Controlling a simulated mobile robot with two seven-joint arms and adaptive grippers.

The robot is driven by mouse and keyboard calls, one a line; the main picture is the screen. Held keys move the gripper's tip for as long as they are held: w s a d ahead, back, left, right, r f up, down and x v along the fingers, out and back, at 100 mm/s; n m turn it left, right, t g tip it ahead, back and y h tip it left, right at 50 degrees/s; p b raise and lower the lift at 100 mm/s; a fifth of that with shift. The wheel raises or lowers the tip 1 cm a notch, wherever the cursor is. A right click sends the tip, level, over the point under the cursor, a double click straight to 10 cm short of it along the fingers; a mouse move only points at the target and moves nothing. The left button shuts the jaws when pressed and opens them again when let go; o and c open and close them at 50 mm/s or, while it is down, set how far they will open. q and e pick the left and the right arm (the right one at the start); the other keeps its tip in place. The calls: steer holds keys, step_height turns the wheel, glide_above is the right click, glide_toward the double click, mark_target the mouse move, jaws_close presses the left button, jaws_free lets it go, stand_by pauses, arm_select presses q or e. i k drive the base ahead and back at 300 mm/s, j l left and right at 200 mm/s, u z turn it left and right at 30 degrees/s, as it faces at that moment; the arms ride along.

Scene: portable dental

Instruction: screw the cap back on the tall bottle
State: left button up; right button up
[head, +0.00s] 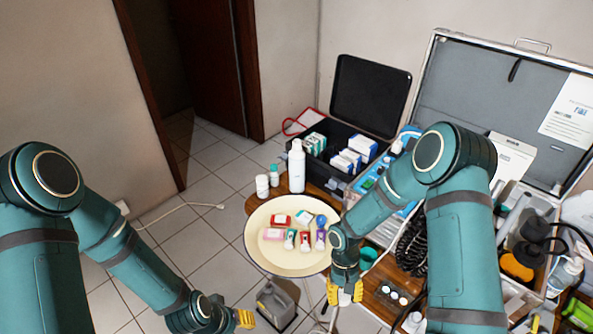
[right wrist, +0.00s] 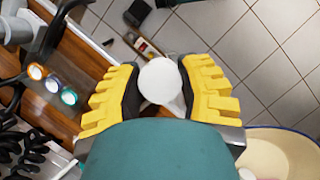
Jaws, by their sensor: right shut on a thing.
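The tall white bottle (head: 297,168) stands upright on the wooden table behind the round tray. Its top is too small to make out clearly.
The cream round tray (head: 262,256) holds several small coloured packs and tubes. Two small white containers (head: 262,186) (head: 275,175) stand left of the bottle. A black case (head: 372,95) with boxes is behind it. An open metal case (head: 480,90) fills the right.

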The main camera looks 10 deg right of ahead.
mark_target(296, 157)
steer(key=i+j, duration=0.3)
steer(key=j, duration=0.15)
steer(key=i+j, duration=0.25)
steer(key=j, duration=0.2)
steer(key=i+j, duration=0.3)
steer(key=j, duration=0.15)
steer(key=i+j, duration=0.25)
steer(key=j, duration=0.2)
steer(key=i+j, duration=0.3)
steer(key=j, duration=0.15)
steer(key=i+j, duration=0.25)
steer(key=j, duration=0.2)
steer(key=z, duration=2.9)
